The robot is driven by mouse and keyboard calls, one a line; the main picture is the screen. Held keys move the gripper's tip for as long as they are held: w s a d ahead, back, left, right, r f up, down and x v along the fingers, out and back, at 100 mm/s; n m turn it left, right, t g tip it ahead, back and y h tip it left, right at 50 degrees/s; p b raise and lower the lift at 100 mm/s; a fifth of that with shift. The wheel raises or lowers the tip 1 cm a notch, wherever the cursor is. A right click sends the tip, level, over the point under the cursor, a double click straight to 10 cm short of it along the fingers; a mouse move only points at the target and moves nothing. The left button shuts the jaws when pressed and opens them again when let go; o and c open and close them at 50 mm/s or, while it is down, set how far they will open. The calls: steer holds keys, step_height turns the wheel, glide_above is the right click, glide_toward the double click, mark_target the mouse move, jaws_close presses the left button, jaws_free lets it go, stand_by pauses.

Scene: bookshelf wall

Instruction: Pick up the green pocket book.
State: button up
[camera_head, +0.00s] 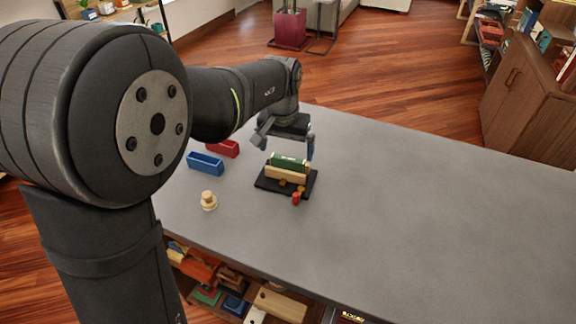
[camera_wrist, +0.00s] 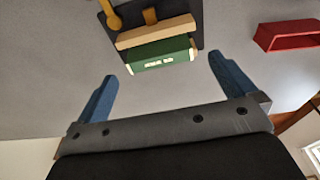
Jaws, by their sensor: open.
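The green pocket book (camera_head: 289,162) stands beside a pale wooden block (camera_head: 284,174) on a dark base (camera_head: 268,182) on the grey table. In the wrist view the green book (camera_wrist: 160,56) shows pale marks on its face and lies between and beyond the finger tips, touching or close to the wooden block (camera_wrist: 157,31). My gripper (camera_wrist: 163,68) is open and empty, with its two blue fingers spread wider than the book. In the head view my gripper (camera_head: 285,146) is just behind the book; part of it is hidden by the arm.
A blue open box (camera_head: 205,164) and a red open box (camera_head: 224,148) stand left of the base. A round wooden piece (camera_head: 209,201) sits in front left, and a small red piece (camera_head: 296,199) by the base's front edge. The table's right side is clear.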

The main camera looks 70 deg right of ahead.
mark_target(288, 158)
steer(key=f, duration=0.1)
steer(key=d+f, duration=0.1)
steer(key=f, duration=0.1)
steer(key=shift+f, duration=0.3)
steer(key=c, duration=0.9)
steer(key=shift+r, duration=0.1)
